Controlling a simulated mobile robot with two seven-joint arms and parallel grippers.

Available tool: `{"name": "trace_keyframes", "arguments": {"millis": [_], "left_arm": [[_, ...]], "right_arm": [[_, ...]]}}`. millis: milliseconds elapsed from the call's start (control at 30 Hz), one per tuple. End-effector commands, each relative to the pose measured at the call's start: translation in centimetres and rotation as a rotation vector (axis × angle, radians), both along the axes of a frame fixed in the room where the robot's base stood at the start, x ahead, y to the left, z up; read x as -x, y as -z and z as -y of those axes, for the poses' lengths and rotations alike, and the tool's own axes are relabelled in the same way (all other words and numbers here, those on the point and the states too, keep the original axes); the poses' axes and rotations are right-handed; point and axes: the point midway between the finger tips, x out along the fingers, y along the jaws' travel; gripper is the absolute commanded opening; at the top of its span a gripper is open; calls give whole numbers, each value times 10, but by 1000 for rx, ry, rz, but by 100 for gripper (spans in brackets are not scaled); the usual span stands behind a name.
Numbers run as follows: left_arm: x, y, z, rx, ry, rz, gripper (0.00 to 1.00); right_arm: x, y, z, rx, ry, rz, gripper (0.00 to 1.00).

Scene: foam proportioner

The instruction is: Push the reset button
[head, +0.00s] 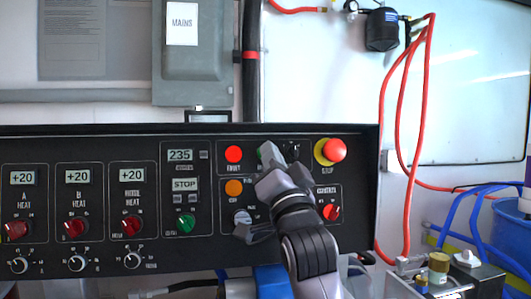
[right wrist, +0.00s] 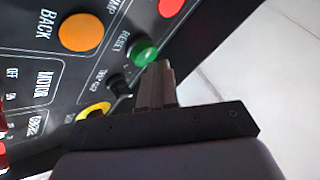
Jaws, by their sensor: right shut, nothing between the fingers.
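The reset button is a green round button labelled RESET (right wrist: 145,50) on the black control panel in the right wrist view. In the head view it is mostly hidden behind my right gripper (head: 268,151). My right gripper is shut and empty, and its fingertips also show in the right wrist view (right wrist: 159,68). They are right beside the green button and overlap its edge there. I cannot tell whether they touch it. My left gripper is not in view.
An orange button (head: 234,188), a red round button (head: 233,154) and a red mushroom stop button on yellow (head: 335,150) are close by. A selector knob (right wrist: 120,84) sits near the fingers. Heat dials (head: 75,227) fill the panel's left. Red hoses (head: 407,200) hang at right.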

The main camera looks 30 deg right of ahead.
Motion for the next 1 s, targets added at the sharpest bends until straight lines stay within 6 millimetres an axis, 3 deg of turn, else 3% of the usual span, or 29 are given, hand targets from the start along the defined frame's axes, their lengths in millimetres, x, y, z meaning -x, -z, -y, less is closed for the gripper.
{"name": "trace_keyframes", "arguments": {"millis": [1000], "left_arm": [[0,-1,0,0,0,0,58]], "right_arm": [[-8,2,2,-1,1,-1,0]]}}
